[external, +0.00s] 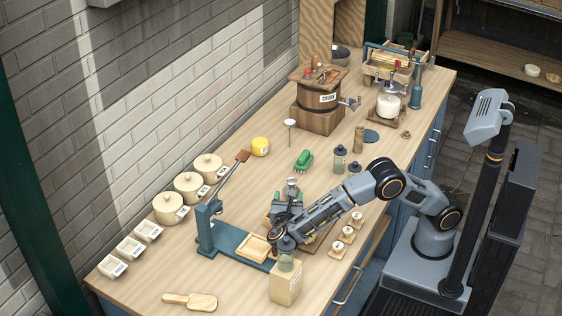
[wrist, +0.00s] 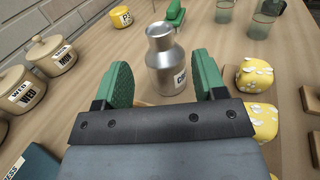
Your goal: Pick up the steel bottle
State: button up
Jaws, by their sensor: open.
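The steel bottle (wrist: 165,62) stands upright on the wooden bench in the wrist view, with a narrow neck, a rounded shoulder and a white label partly hidden by the right finger. My gripper (wrist: 163,80) is open, with one green finger pad at each side of the bottle's lower body in the picture. Whether the bottle is between the pads or just beyond them I cannot tell. In the external view the bottle's top (external: 291,185) shows just behind my gripper (external: 285,207), and the arm hides its lower part.
Wooden blocks with pale tops (external: 347,233) line the right edge. Lidded pots (external: 170,207) stand along the wall.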

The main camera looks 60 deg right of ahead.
aim_at(291, 186)
jog(key=shift+x, duration=3.8)
jog(key=shift+r, duration=0.1)
grip_shut()
